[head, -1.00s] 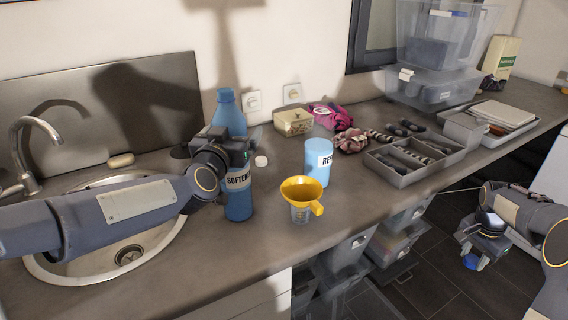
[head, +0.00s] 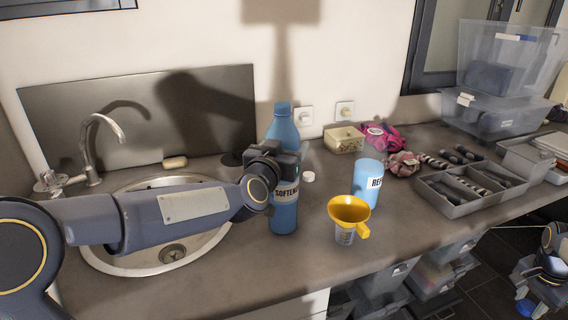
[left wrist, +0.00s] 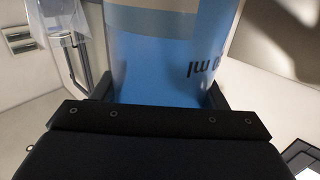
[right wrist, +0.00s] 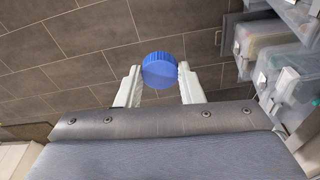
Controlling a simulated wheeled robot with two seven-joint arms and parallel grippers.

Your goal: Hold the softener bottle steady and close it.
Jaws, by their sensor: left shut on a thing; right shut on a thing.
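The softener bottle (head: 284,218) is blue with a pale label and stands upright on the counter by the sink. My left gripper (head: 275,160) is shut around its middle, and the bottle also fills the left wrist view (left wrist: 165,60). The neck (head: 282,108) rises above the gripper, with no separate cap visible on it. My right gripper (head: 526,300) is low at the right, off the counter's front edge. It is shut on a ribbed blue cap (right wrist: 160,70), held between its pale fingertips above the floor.
A yellow funnel (head: 349,209) sits on a clear measuring cup right of the bottle. A light-blue labelled container (head: 367,180) stands behind it. A grey divided tray (head: 450,204) is further right. Drawers and bins are below the counter.

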